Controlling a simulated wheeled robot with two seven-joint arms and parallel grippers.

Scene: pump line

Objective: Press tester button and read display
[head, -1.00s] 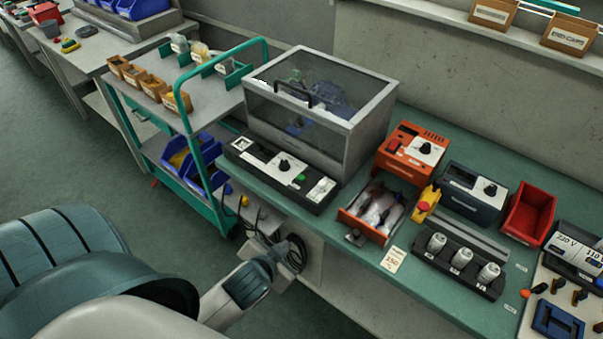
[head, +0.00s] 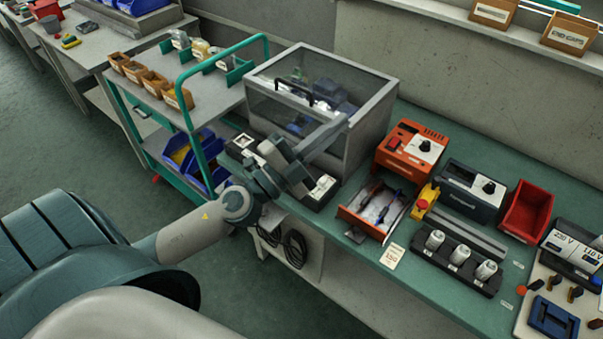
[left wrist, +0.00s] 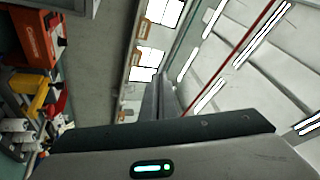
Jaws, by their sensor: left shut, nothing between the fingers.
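A black control panel (head: 319,200) lies in front of a grey clear-windowed test box (head: 375,105) on the green bench. A small white-framed window (head: 243,142) shows at its left end and a white plate (head: 324,184) at its right; neither can be read. My left gripper (head: 341,123) is shut and empty. It reaches across above the panel, its fingers before the box's front right side; contact cannot be told. It hides the panel's middle, with the knob and green button. In the left wrist view its shut fingers (left wrist: 157,97) point away. My right gripper is not in view.
A green-framed trolley (head: 186,95) stands close left.

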